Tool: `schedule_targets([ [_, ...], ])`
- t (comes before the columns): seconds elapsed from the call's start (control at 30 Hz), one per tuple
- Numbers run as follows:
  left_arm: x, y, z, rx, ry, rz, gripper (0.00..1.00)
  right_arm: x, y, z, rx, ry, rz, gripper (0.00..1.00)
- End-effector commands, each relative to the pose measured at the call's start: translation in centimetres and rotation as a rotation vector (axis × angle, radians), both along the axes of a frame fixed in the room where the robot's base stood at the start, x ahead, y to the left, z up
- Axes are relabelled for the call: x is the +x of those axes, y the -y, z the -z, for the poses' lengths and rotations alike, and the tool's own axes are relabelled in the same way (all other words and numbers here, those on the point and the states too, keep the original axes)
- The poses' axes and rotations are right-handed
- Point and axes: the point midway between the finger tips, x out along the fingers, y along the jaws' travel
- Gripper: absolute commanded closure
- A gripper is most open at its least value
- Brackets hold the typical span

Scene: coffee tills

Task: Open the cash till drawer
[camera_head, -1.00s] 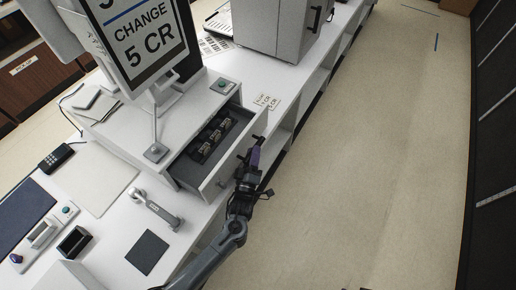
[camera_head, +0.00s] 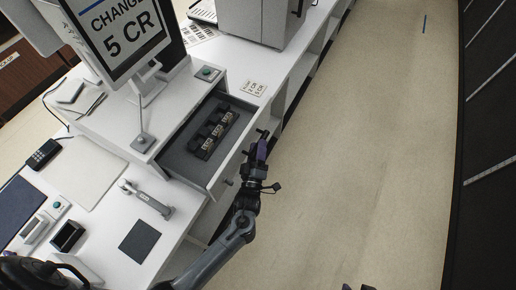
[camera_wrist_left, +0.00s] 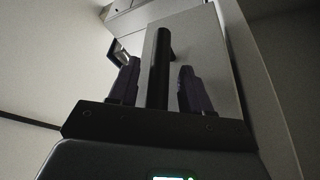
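The till drawer (camera_head: 233,163) stands pulled out of the white till housing (camera_head: 118,118). A dark tray with several compartments (camera_head: 212,134) shows inside it. My left gripper (camera_head: 260,148) is at the outer face of the drawer front, on the aisle side. In the left wrist view its two dark purple fingers (camera_wrist_left: 158,88) stand apart, with a dark upright bar (camera_wrist_left: 160,66) between them and the pale drawer front behind. I cannot tell whether the fingers touch the bar. Small dark tips at the bottom edge of the head view may be my right gripper (camera_head: 357,287).
A screen reading "CHANGE 5 CR" (camera_head: 122,40) stands above the till. A small card sign (camera_head: 255,88) and a grey machine (camera_head: 262,20) are farther along the counter. A dark square pad (camera_head: 140,241) lies in front. The aisle floor at right is clear.

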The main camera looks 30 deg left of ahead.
Motion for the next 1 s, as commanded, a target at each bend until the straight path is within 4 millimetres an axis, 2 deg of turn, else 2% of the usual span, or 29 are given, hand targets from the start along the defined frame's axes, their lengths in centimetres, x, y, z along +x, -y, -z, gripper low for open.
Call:
schedule_targets([
  [0.27,-1.1,0.4,0.5,-0.001,-0.003,0.0,0.52,0.0,-0.2,0.1,0.007,0.001,0.004,0.57],
  [0.7,-6.3,2.2,1.6,-0.001,-0.001,0.001,0.52,0.0,-0.2,0.6,0.011,0.001,0.007,0.57],
  [1.0,-7.0,2.4,1.6,-0.001,0.001,-0.001,0.52,0.0,-0.1,0.6,0.006,0.001,0.004,0.57],
])
